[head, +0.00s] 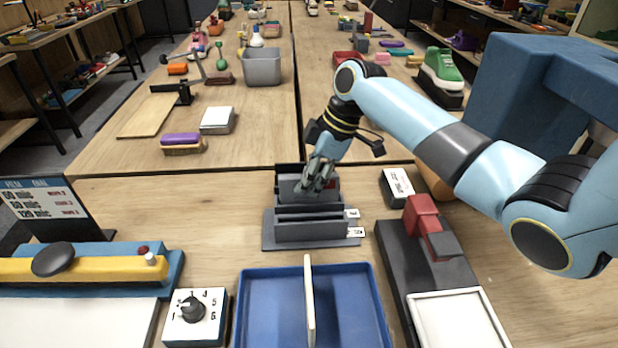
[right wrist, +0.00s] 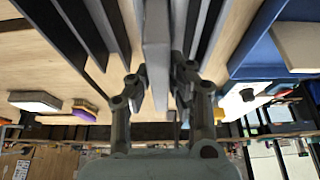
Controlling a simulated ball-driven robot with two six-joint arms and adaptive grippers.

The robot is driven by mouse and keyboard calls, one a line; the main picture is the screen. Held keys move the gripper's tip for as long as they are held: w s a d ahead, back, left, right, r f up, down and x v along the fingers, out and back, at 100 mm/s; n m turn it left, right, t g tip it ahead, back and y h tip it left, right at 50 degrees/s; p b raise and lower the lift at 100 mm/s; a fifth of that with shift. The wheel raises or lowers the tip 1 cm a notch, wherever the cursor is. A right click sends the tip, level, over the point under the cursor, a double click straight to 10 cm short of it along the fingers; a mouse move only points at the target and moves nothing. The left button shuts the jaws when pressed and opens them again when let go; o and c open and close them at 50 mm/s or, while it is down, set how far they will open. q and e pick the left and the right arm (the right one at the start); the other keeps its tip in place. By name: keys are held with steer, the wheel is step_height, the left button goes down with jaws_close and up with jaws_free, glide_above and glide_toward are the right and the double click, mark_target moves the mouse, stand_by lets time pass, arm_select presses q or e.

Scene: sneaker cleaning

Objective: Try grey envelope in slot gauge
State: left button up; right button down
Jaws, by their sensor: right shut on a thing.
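The slot gauge (head: 272,236) is a dark grey stand with upright parallel plates and small white labels on its right side. My right gripper (head: 318,186) is over the gauge's rear part, shut on the grey envelope (head: 289,187). In the right wrist view the envelope (right wrist: 157,45) is a thin grey slab held upright between the fingertips (right wrist: 160,88), with the gauge's plates (right wrist: 108,28) on either side. I cannot tell how deep it sits. My left gripper is not in view.
A blue divided tray (head: 270,312) lies in front of the gauge. A dark device with a red block (head: 422,215) and a white labelled box (head: 397,183) stand to the right.

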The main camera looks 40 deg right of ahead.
steer(key=shift+f+b, duration=0.65)
steer(key=shift+f, duration=0.4)
steer(key=c, duration=1.2)
jaws_free()
steer(key=shift+o, duration=0.2)
steer(key=v, duration=1.2)
